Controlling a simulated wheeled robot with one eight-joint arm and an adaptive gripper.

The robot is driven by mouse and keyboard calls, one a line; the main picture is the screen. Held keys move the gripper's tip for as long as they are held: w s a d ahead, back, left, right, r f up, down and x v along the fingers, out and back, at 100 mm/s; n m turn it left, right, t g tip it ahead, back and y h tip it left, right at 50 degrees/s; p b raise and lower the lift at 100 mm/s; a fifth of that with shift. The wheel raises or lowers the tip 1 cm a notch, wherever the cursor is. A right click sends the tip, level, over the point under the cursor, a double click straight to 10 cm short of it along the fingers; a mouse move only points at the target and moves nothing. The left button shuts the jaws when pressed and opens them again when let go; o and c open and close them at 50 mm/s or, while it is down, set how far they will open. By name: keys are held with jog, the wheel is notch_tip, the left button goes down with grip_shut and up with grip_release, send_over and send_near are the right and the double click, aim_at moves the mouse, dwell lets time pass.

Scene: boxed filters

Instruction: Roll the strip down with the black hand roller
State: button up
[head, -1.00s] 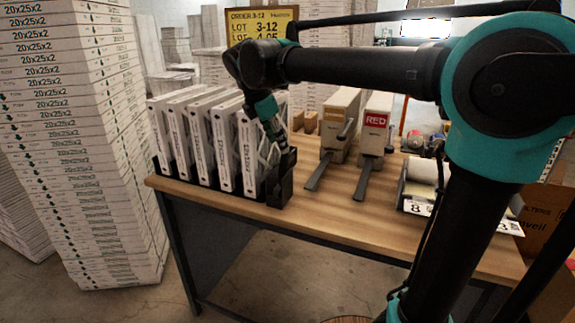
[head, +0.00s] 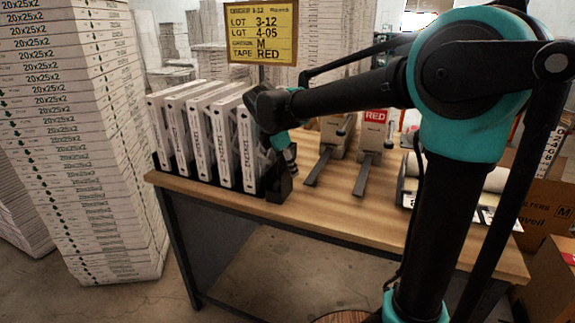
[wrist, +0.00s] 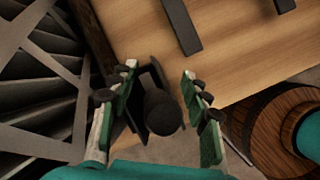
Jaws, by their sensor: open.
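A black round-ended handle, which looks like the hand roller (wrist: 163,112), stands between my gripper's fingers in the wrist view. My gripper (wrist: 160,72) is open around it, with gaps visible on both sides. A black holder (wrist: 152,72) is just beyond the handle. In the head view the holder (head: 279,186) stands at the table's front edge, right of the rack of filters, with my gripper (head: 288,163) low over it. The roller itself is hidden there by the gripper and holder. I cannot make out the strip on the filters (head: 223,150).
The wooden table (head: 330,215) has free room in front of two tape dispensers, one marked RED (head: 374,118). A label roll unit (head: 408,185) is at right, partly behind my arm. A yellow order sign (head: 261,35) stands behind. A tall box stack (head: 75,150) is at left.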

jog(key=shift+c, duration=0.3)
grip_shut()
jog(key=shift+o, duration=0.3)
grip_release()
